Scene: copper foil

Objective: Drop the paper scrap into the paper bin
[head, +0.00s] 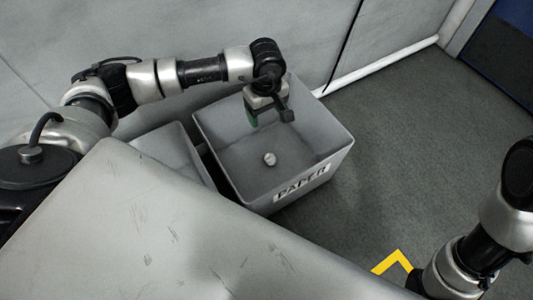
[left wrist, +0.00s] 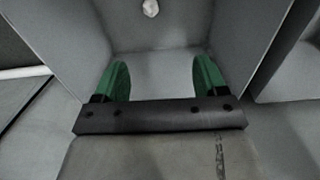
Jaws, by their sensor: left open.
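The paper bin (head: 318,172) is a grey open box with a PAPER label on its front, standing on the floor beyond the table. The paper scrap (head: 270,159) is a small whitish crumpled ball inside the bin, and it appears to lie on the bin's bottom. It also shows at the top of the left wrist view (left wrist: 150,8). My left gripper (head: 254,122) is over the bin, pointing down. In the left wrist view its green fingers (left wrist: 160,80) are spread apart with nothing between them. My right gripper is not in view; only part of my right arm shows.
A second grey bin (head: 175,150) stands left of the paper bin, partly hidden by the grey table (head: 170,230). A wall (head: 300,35) rises close behind the bins. Open floor (head: 420,130) lies to the right, with a yellow marking (head: 393,261) near the table.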

